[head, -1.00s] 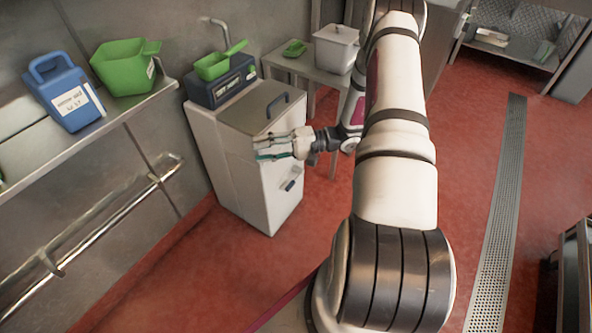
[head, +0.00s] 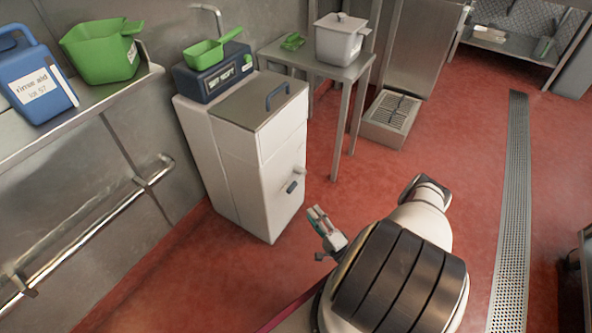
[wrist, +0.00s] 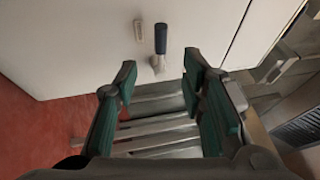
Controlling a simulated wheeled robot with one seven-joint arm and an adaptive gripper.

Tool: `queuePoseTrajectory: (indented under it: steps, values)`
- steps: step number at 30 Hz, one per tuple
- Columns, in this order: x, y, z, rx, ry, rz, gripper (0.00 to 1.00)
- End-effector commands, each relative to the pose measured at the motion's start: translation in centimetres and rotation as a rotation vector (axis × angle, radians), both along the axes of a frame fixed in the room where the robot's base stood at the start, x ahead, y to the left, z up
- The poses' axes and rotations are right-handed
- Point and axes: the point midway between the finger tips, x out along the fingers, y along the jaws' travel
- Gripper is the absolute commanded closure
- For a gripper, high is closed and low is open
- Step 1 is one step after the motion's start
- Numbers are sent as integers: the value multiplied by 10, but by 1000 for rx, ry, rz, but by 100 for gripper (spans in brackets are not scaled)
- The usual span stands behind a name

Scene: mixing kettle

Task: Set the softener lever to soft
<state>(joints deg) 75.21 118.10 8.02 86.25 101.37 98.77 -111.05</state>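The softener is a white cabinet (head: 250,160) with a steel lid and a dark blue control box (head: 218,76) on top. Its label seems to end in "SOFT". A small dark blue lever (head: 291,187) sits on the cabinet's front. In the wrist view, the lever (wrist: 160,38) points toward the top of the picture from a metal pivot, beside a small pale plate (wrist: 138,31). My gripper (head: 317,212) is low in front of the cabinet, apart from it. In the wrist view its green-padded fingers (wrist: 161,80) are open and empty, with the lever ahead between their tips.
A side table (head: 345,68) with a white lidded pot (head: 340,42) stands behind the cabinet. A wall shelf (head: 100,100) at left holds a blue rinse aid jug (head: 35,80) and a green scoop (head: 102,52). Red floor is clear to the right, around a floor drain (head: 512,190).

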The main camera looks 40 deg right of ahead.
Motion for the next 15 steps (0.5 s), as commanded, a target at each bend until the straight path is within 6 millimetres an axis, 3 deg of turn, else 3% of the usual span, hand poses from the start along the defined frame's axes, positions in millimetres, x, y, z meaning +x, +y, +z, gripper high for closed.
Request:
queuePoseTrajectory:
  steps: [15]
  values:
    - [47,-2,10,-1,-2,4,63]
